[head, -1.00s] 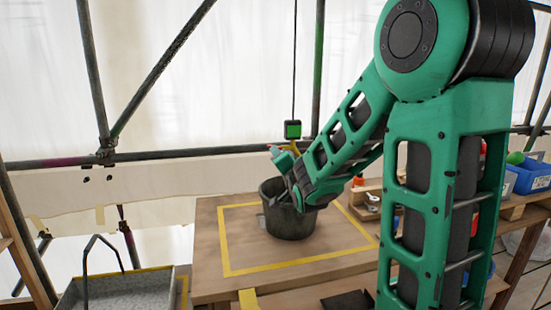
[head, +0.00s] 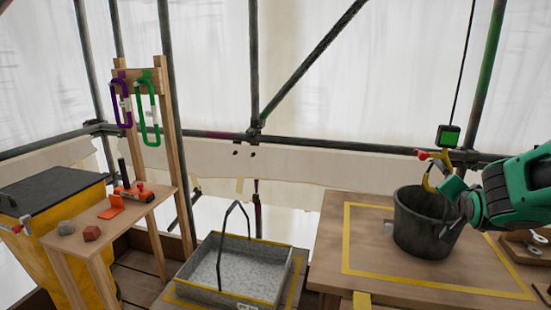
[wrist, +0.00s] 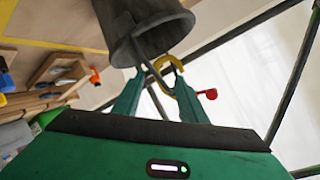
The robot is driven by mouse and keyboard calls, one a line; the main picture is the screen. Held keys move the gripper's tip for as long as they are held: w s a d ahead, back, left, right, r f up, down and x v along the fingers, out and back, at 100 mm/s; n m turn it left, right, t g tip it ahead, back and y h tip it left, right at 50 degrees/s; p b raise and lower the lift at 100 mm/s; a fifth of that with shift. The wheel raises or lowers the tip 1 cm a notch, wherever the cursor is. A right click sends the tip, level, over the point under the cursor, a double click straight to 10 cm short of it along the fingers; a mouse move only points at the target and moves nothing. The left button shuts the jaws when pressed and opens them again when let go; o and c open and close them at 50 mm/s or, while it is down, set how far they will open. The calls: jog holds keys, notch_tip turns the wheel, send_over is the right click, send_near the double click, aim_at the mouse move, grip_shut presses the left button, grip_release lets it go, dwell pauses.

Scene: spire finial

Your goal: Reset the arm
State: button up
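My gripper (wrist: 160,88) has its two green fingers spread apart, with a clear gap between the tips. In the head view my gripper (head: 447,188) is at the right, beside the upper rim of a dark grey bucket (head: 422,235). The bucket (wrist: 150,35) stands upright on the wooden table and its rim shows ahead of the fingers in the wrist view. A thin grey bucket handle (wrist: 153,72) runs through the gap. A yellow hook (wrist: 172,64) with a red knob is close to the fingertips. Exact contact is unclear.
The hook hangs from a green-faced block (head: 447,136) on a cable. A grey tray (head: 240,268) with a tall handle is left of the table. A wooden stand (head: 150,190) holds purple and green carabiners. Scaffold poles (head: 253,70) cross behind.

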jog(key=s+f+n+g+y, duration=0.15)
jog(key=s+f+g, duration=0.25)
jog(key=s, duration=0.4)
jog(key=s+f+n+g+y, duration=0.1)
jog(key=s+f+n+g, duration=0.15)
jog(key=s, duration=0.65)
jog(key=s+a+f+n+g+y, duration=0.1)
jog(key=s+a+g, duration=0.1)
jog(key=s, duration=0.6)
jog(key=s+a+n+g+y, duration=0.1)
jog(key=s+a+g+y, duration=0.1)
jog(key=s+a, duration=0.3)
jog(key=s+g, duration=0.1)
jog(key=s, duration=0.2)
jog(key=shift+s+f+g, duration=0.15)
jog(key=shift+f+g, duration=0.2)
jog(key=shift+f, duration=0.05)
jog(key=shift+w+f, duration=0.25)
jog(key=shift+w, duration=0.35)
